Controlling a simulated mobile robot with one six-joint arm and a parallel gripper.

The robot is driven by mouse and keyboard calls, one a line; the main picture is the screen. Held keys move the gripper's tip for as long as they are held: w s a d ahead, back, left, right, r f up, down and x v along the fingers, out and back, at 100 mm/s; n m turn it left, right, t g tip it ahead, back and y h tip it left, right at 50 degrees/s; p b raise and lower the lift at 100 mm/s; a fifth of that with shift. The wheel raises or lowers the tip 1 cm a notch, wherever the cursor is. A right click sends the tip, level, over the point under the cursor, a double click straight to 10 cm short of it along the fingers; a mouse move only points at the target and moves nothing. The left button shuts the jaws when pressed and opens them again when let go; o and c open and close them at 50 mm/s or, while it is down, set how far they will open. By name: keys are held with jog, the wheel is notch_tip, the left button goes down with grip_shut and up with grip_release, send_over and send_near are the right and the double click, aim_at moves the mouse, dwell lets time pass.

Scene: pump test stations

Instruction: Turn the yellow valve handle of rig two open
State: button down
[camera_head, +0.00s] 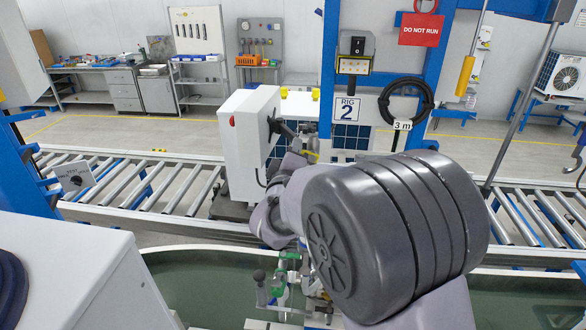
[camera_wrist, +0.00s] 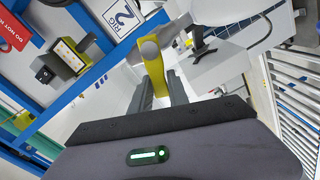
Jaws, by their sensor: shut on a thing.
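The yellow valve handle (camera_wrist: 155,74) stands between the two dark fingers of my gripper (camera_wrist: 161,88) in the wrist view. The fingers are shut on it. A grey metal piece (camera_wrist: 150,49) crosses the handle's far end. The rig two sign (camera_head: 347,109) is on the blue frame in the head view; it also shows tilted in the wrist view (camera_wrist: 122,16). In the head view my arm covers most of the gripper and valve, with only a small bit of yellow showing beside the white cabinet.
The white cabinet (camera_head: 246,150) with a red button and a black rotary handle (camera_head: 281,128) stands close left of my gripper. A coiled black hose (camera_head: 406,103) hangs on the blue frame to the right. A roller conveyor (camera_head: 150,186) runs behind the green-water tank (camera_head: 200,285).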

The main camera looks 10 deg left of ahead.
jog(key=shift+r, duration=0.15)
jog(key=c, duration=1.3)
grip_release()
jog(key=shift+o, duration=0.2)
